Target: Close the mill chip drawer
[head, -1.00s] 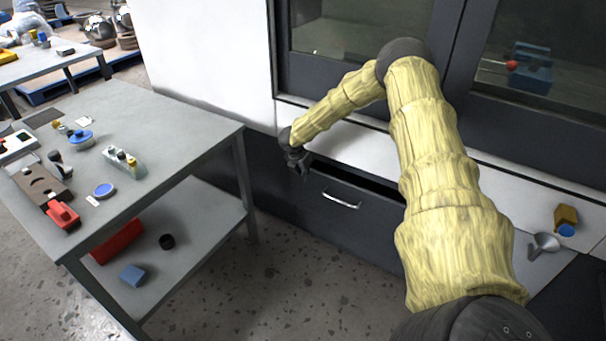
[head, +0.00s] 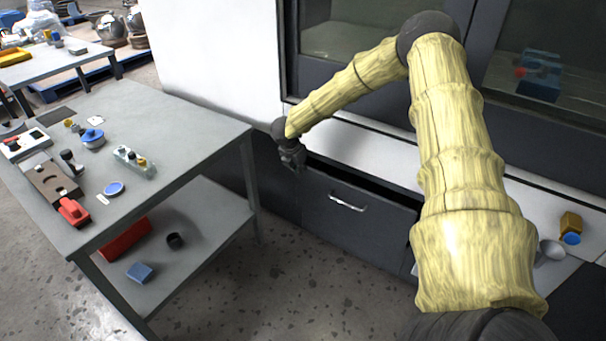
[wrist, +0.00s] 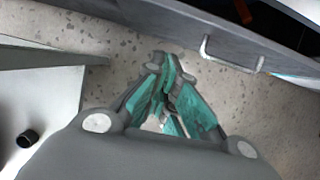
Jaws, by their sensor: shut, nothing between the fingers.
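The mill chip drawer (head: 330,212) is a dark grey drawer low in the machine front, with a silver bar handle (head: 348,203). It stands partly open, with a dark gap behind its front's top edge. In the wrist view the drawer (wrist: 165,28) runs along the top, with its handle (wrist: 232,57) at right. My gripper (head: 296,169) is shut and empty near the drawer front's upper left corner, left of the handle. In the wrist view the closed teal-padded fingers (wrist: 169,62) are apart from the handle. Whether they touch the drawer front I cannot tell.
A grey table (head: 190,122) with several small parts and a lower shelf stands left of the drawer. Bare speckled floor (head: 290,285) lies between them. A funnel (head: 550,250) and a yellow-brown item (head: 570,226) sit on the machine ledge at right.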

